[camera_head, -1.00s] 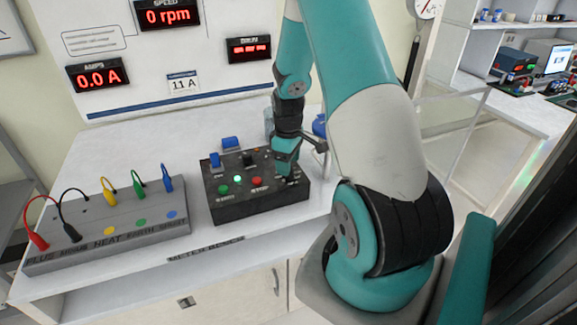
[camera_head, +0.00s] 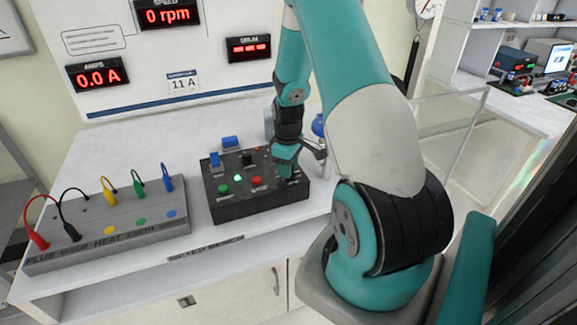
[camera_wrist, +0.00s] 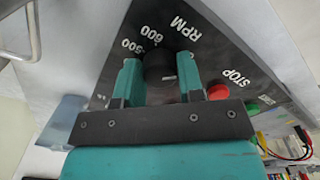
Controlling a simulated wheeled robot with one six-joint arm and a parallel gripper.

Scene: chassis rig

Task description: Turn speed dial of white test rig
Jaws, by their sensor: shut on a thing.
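The white test rig has a dark control box (camera_head: 235,207) on its bench, with a wall panel behind it. The speed dial (camera_wrist: 160,75) is a dark round knob on the box, beside the printed marks RPM, 600 and 500 in the wrist view. My gripper (camera_wrist: 159,82) is shut on the dial, one teal finger on each side. In the head view my gripper (camera_head: 286,163) is at the right end of the box and hides the dial. The speed display (camera_head: 167,13) reads 0 rpm.
A red STOP button (camera_wrist: 218,92) and a green button (camera_wrist: 251,110) sit beside the dial. A blue switch (camera_head: 214,159) is at the box's far left. A grey socket block (camera_head: 110,240) with coloured leads stands left, with clear bench between.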

